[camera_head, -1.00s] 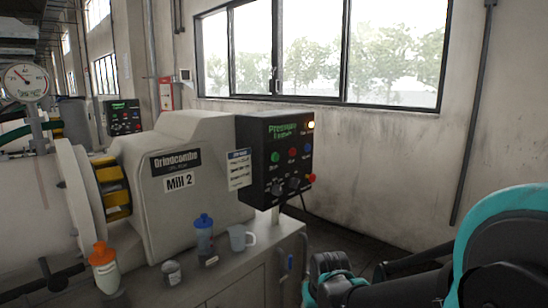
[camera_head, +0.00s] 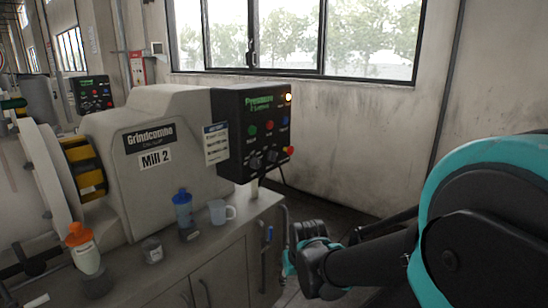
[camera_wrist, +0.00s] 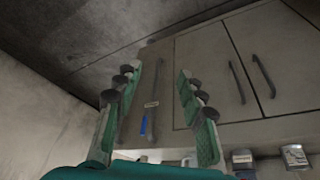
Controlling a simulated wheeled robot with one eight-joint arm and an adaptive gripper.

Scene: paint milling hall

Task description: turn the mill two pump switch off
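The Mill 2 control panel (camera_head: 228,106) is a black box at the right end of the mill (camera_head: 112,132). The panel is not visible there.
A cabinet (camera_head: 222,268) stands under the mill. On its top are an orange-capped bottle (camera_head: 86,255), a jar (camera_head: 152,250), a blue-capped bottle (camera_head: 183,213) and a mug (camera_head: 222,213). The wall right of the panel is bare.

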